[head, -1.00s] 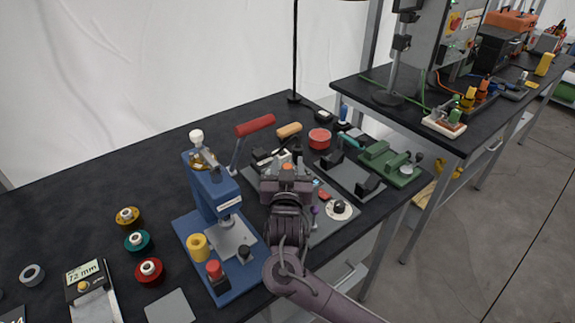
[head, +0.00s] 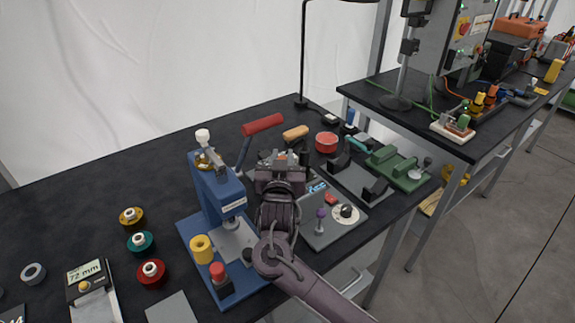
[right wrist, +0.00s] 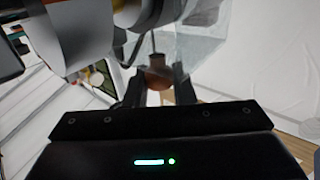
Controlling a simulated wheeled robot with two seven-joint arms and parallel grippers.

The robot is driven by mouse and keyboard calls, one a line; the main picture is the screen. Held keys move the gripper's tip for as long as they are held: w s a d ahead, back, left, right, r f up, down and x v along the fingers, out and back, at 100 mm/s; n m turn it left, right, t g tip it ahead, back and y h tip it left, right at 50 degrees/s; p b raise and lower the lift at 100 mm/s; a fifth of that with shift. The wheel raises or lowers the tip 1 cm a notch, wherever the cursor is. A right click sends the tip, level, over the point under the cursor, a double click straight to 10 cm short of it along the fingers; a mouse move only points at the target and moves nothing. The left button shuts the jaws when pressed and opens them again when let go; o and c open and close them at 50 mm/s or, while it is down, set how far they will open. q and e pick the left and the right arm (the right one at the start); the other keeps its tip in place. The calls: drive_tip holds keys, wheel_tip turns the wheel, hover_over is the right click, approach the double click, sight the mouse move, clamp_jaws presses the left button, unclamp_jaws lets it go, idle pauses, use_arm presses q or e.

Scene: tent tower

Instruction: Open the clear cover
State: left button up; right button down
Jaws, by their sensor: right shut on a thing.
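My right gripper (head: 280,164) is over the far left part of a grey control panel (head: 318,232) on the dark bench. In the right wrist view its fingers (right wrist: 160,90) are shut on a small brown-orange knob (right wrist: 158,76). A clear, see-through pane, which looks like the clear cover (right wrist: 203,48), shows just beyond the knob and is tilted. In the head view my gripper and wrist hide the knob and most of the cover, so I cannot tell how far open it is. My left gripper is not in view.
A blue press (head: 215,190) with a red-handled lever (head: 262,125) stands close left of my right arm. The panel has a purple-tipped lever (head: 320,222) and a dial (head: 346,212). A green clamp fixture (head: 400,168) and a red round tin (head: 326,142) are to the right and behind.

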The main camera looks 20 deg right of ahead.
drive_tip(key=c, duration=1.7)
unclamp_jaws()
drive_tip(key=shift+s+d, duration=0.1)
drive_tip(key=o, duration=0.4)
drive_tip(key=shift+o, duration=0.2)
drive_tip(key=shift+s, duration=0.1)
